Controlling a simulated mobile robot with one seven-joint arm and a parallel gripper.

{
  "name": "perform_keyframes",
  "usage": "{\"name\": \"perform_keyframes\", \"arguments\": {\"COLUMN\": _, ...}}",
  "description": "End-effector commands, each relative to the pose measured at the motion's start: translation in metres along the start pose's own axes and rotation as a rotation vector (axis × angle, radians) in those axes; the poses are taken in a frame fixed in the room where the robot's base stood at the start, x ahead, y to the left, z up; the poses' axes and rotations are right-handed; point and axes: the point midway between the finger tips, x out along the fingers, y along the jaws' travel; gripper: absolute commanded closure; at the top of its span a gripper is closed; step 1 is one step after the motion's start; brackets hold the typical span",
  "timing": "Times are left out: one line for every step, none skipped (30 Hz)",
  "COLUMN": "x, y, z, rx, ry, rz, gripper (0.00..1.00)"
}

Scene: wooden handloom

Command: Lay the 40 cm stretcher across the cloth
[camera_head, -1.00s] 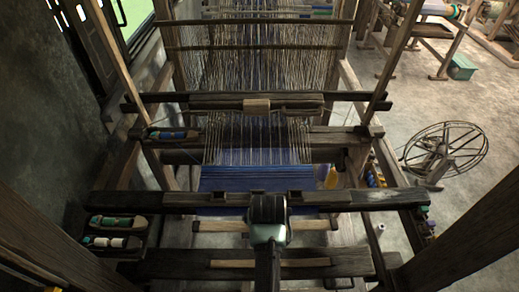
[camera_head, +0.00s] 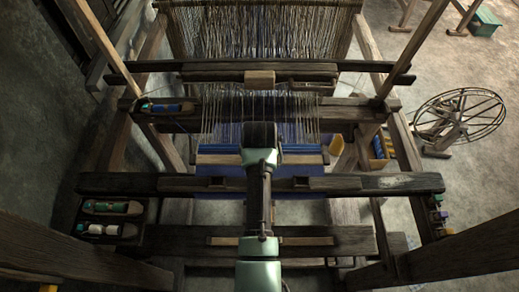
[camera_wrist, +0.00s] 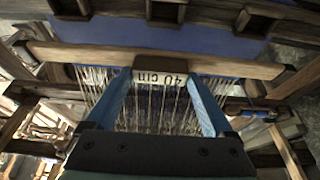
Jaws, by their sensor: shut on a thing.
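The stretcher (camera_head: 218,159) is a pale wooden bar lying crosswise over the blue cloth (camera_head: 225,183) in the head view. In the wrist view the stretcher (camera_wrist: 225,67) spans the picture, with a dark block and a "40 cm" label, upside down, at its middle. My gripper (camera_wrist: 158,78) is shut on that middle part, one blue finger on each side. In the head view my gripper (camera_head: 260,150) hides the bar's middle. The blue cloth (camera_wrist: 195,46) shows beyond the bar in the wrist view. I cannot tell whether the bar touches the cloth.
The dark breast beam (camera_head: 120,184) crosses under my arm. Warp threads (camera_head: 255,105) and the beater (camera_head: 215,76) lie beyond the cloth. A shuttle tray (camera_head: 110,222) is at left.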

Motion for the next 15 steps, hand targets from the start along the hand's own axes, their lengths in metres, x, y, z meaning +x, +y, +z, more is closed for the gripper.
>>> {"name": "perform_keyframes", "arguments": {"x": 0.010, "y": 0.000, "z": 0.004, "rx": 0.000, "ry": 0.001, "rz": 0.000, "gripper": 0.80}}
{"name": "perform_keyframes", "arguments": {"x": 0.013, "y": 0.000, "z": 0.005, "rx": 0.000, "ry": 0.001, "rz": 0.000, "gripper": 0.80}}
{"name": "perform_keyframes", "arguments": {"x": 0.018, "y": 0.000, "z": 0.007, "rx": 0.000, "ry": 0.001, "rz": 0.000, "gripper": 0.80}}
{"name": "perform_keyframes", "arguments": {"x": 0.021, "y": 0.000, "z": 0.009, "rx": 0.000, "ry": 0.001, "rz": 0.000, "gripper": 0.80}}
{"name": "perform_keyframes", "arguments": {"x": 0.025, "y": 0.000, "z": 0.010, "rx": 0.000, "ry": 0.001, "rz": 0.000, "gripper": 0.80}}
{"name": "perform_keyframes", "arguments": {"x": 0.029, "y": 0.000, "z": 0.012, "rx": 0.000, "ry": 0.001, "rz": 0.000, "gripper": 0.80}}
{"name": "perform_keyframes", "arguments": {"x": 0.031, "y": 0.000, "z": 0.013, "rx": 0.000, "ry": 0.001, "rz": 0.000, "gripper": 0.80}}
{"name": "perform_keyframes", "arguments": {"x": 0.034, "y": 0.000, "z": 0.014, "rx": 0.000, "ry": 0.001, "rz": 0.000, "gripper": 0.80}}
{"name": "perform_keyframes", "arguments": {"x": 0.039, "y": 0.000, "z": 0.016, "rx": 0.000, "ry": 0.001, "rz": 0.000, "gripper": 0.80}}
{"name": "perform_keyframes", "arguments": {"x": 0.042, "y": 0.000, "z": 0.017, "rx": 0.000, "ry": 0.001, "rz": 0.000, "gripper": 0.80}}
{"name": "perform_keyframes", "arguments": {"x": 0.045, "y": 0.000, "z": 0.018, "rx": 0.000, "ry": 0.000, "rz": 0.000, "gripper": 0.80}}
{"name": "perform_keyframes", "arguments": {"x": 0.049, "y": 0.000, "z": 0.020, "rx": 0.000, "ry": 0.000, "rz": 0.000, "gripper": 0.80}}
{"name": "perform_keyframes", "arguments": {"x": 0.051, "y": 0.000, "z": 0.021, "rx": 0.000, "ry": 0.000, "rz": 0.000, "gripper": 0.80}}
{"name": "perform_keyframes", "arguments": {"x": 0.053, "y": 0.000, "z": 0.022, "rx": 0.000, "ry": 0.000, "rz": 0.000, "gripper": 0.80}}
{"name": "perform_keyframes", "arguments": {"x": 0.055, "y": 0.000, "z": 0.022, "rx": 0.000, "ry": 0.001, "rz": 0.000, "gripper": 0.80}}
